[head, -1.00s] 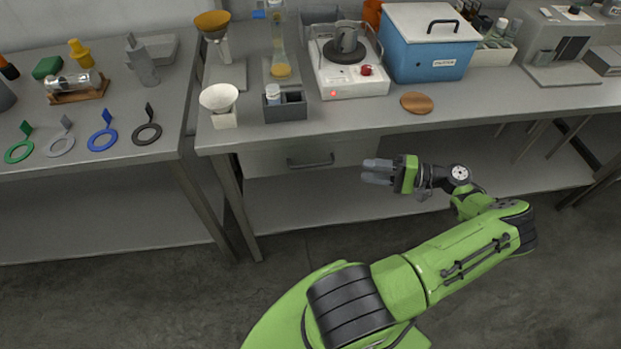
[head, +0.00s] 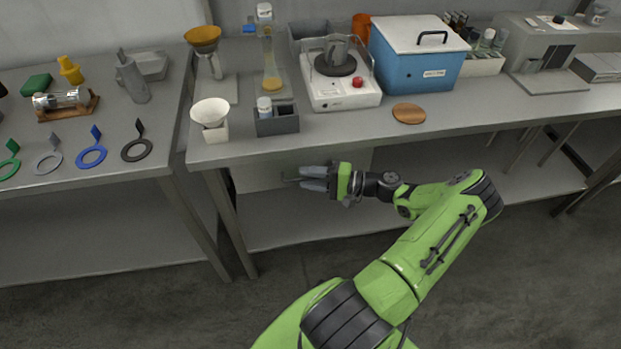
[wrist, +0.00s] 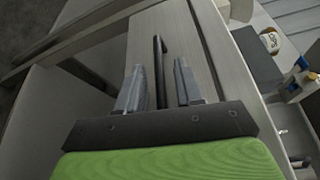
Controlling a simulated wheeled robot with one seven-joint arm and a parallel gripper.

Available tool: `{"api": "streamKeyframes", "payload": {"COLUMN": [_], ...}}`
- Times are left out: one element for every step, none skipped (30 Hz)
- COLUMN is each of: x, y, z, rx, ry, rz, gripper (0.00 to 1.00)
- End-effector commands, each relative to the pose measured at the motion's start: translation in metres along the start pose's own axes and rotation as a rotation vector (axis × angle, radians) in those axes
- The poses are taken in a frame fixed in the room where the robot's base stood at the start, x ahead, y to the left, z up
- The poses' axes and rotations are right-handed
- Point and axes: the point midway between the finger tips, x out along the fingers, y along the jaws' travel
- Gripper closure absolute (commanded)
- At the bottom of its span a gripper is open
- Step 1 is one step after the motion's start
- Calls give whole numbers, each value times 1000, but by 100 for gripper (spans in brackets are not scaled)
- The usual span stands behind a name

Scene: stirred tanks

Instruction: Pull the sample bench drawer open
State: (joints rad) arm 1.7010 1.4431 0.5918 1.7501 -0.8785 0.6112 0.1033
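The sample bench drawer (head: 258,176) is a pale grey front under the bench top, and it looks shut. Its dark bar handle (wrist: 160,65) shows in the wrist view, and only its left end (head: 290,180) shows in the head view. My gripper (head: 302,180) is in front of the drawer at handle height. In the wrist view my gripper (wrist: 160,84) is open, with one finger on each side of the handle. Gaps show between the handle and both fingers. My gripper and arm hide part of the drawer front in the head view.
The bench top (head: 330,128) is just above my gripper. It holds a white funnel (head: 210,112), a grey rack (head: 276,119), a hotplate (head: 342,92), a blue box (head: 415,55) and a cork disc (head: 409,113). A bench leg (head: 232,225) stands left of the drawer. A lower shelf (head: 300,225) lies beneath.

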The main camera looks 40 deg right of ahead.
Motion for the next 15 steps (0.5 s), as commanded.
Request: {"api": "streamKeyframes", "payload": {"x": [0, 0, 0, 0, 0, 0, 0, 0, 0, 0, 0, 0, 0, 0, 0], "y": [0, 0, 0, 0, 0, 0, 0, 0, 0, 0, 0, 0, 0, 0, 0], "z": [0, 0, 0, 0, 0, 0, 0, 0, 0, 0, 0, 0, 0, 0, 0], "rx": [0, 0, 0, 0, 0, 0, 0, 0, 0, 0, 0, 0, 0, 0, 0], "ry": [0, 0, 0, 0, 0, 0, 0, 0, 0, 0, 0, 0, 0, 0, 0], "rz": [0, 0, 0, 0, 0, 0, 0, 0, 0, 0, 0, 1, 1, 1, 1], "gripper": [64, 64, 64, 64, 67, 73, 78, 82, 89, 93, 98, 100, 100, 100, 100]}}
